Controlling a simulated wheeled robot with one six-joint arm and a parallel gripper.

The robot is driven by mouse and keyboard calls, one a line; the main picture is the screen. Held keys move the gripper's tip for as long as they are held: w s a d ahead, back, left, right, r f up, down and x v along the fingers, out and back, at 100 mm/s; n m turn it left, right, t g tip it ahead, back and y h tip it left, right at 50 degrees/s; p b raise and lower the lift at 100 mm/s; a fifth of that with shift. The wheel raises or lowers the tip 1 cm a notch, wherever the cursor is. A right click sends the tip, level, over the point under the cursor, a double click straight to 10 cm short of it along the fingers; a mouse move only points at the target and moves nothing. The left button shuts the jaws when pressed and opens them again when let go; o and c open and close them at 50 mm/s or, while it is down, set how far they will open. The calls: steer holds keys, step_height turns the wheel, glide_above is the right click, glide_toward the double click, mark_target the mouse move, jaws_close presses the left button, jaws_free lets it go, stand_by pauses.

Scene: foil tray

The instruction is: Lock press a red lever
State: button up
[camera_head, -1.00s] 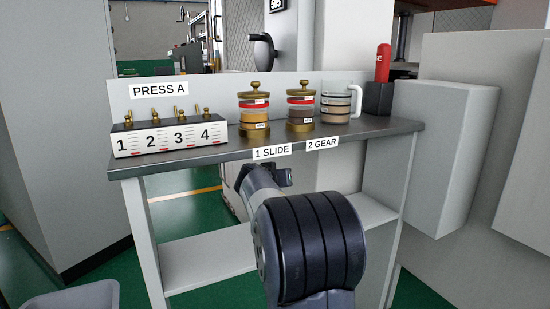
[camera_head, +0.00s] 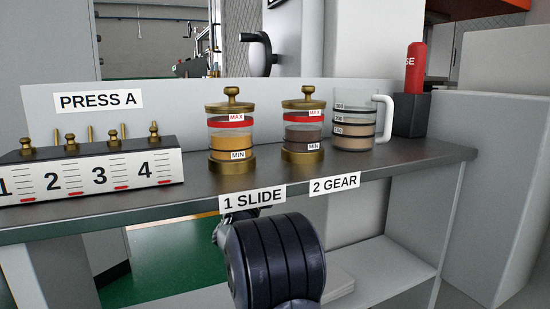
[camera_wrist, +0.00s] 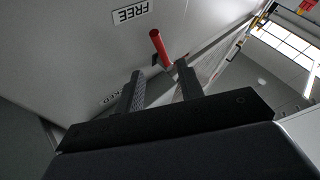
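A red lever (camera_wrist: 161,47) shows in the wrist view, a short red rod sticking out from a grey panel on a dark pivot. A FREE label (camera_wrist: 133,13), upside down, is on the panel above it. Another label (camera_wrist: 112,97) is partly hidden by the left finger. My gripper (camera_wrist: 158,76) is open, its two dark fingers apart with nothing between them. The lever's end lies just beyond the fingertips, and contact cannot be told.
A metal shelf (camera_head: 200,190) fills the head view. On it stand a numbered block (camera_head: 110,178), two brass-lidded jars (camera_head: 232,143) (camera_head: 303,137), a measuring jug (camera_head: 354,118) and a dark holder (camera_head: 411,115) with a red cylinder (camera_head: 415,66). A lower shelf is underneath.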

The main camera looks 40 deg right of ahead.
steer(key=x, duration=1)
steer(key=shift+c, duration=0.2)
jaws_close()
stand_by(0.3)
